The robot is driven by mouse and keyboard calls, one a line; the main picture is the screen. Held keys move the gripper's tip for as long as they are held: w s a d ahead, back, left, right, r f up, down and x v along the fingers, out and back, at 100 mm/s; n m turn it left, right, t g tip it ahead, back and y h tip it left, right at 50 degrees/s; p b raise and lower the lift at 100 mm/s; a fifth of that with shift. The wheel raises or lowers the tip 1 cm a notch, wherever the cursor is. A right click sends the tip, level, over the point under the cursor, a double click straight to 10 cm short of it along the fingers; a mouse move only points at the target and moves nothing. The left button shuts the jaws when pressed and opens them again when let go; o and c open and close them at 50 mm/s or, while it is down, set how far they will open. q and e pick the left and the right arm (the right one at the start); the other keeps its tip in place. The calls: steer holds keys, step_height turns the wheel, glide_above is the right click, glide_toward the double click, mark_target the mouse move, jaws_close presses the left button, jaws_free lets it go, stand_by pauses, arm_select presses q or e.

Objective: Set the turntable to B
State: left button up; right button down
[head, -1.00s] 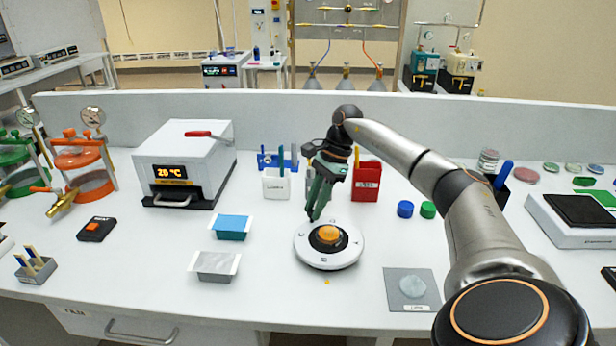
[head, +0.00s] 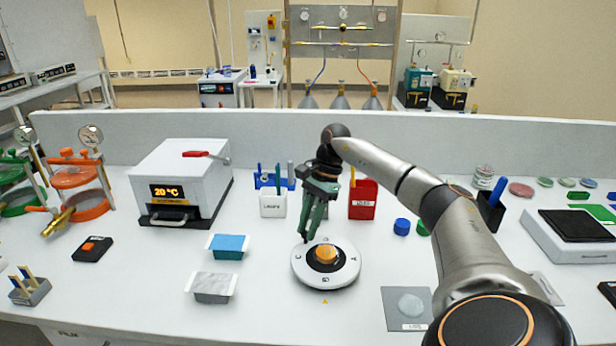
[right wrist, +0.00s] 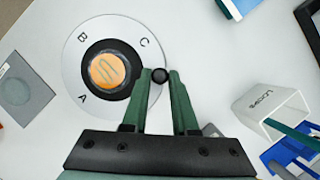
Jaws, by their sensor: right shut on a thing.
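The turntable (head: 340,281) is a white disc with a dark centre and an orange middle (head: 326,254). It also shows in the right wrist view (right wrist: 73,65), with the letters A, B and C on its rim. In the head view B faces the front, close to in line with a small orange triangle (head: 325,301) on the bench. My right gripper (head: 308,240) is at the disc's back-left edge. In the right wrist view its green fingers (right wrist: 159,76) are shut on a small black knob (right wrist: 159,75) at the rim. My left gripper is not in view.
A white loops holder (head: 273,206) and a red box (head: 363,201) stand behind the turntable. Blue (head: 229,246) and grey (head: 213,287) trays lie to its left. A grey mat (head: 405,308) lies front right. An oven (head: 183,180) stands back left.

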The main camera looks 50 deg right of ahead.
steer(key=c, duration=0.7)
jaws_free()
steer(key=p+v, duration=0.1)
steer(key=v, duration=1.1)
steer(key=shift+r, duration=0.3)
steer(key=shift+s, duration=0.1)
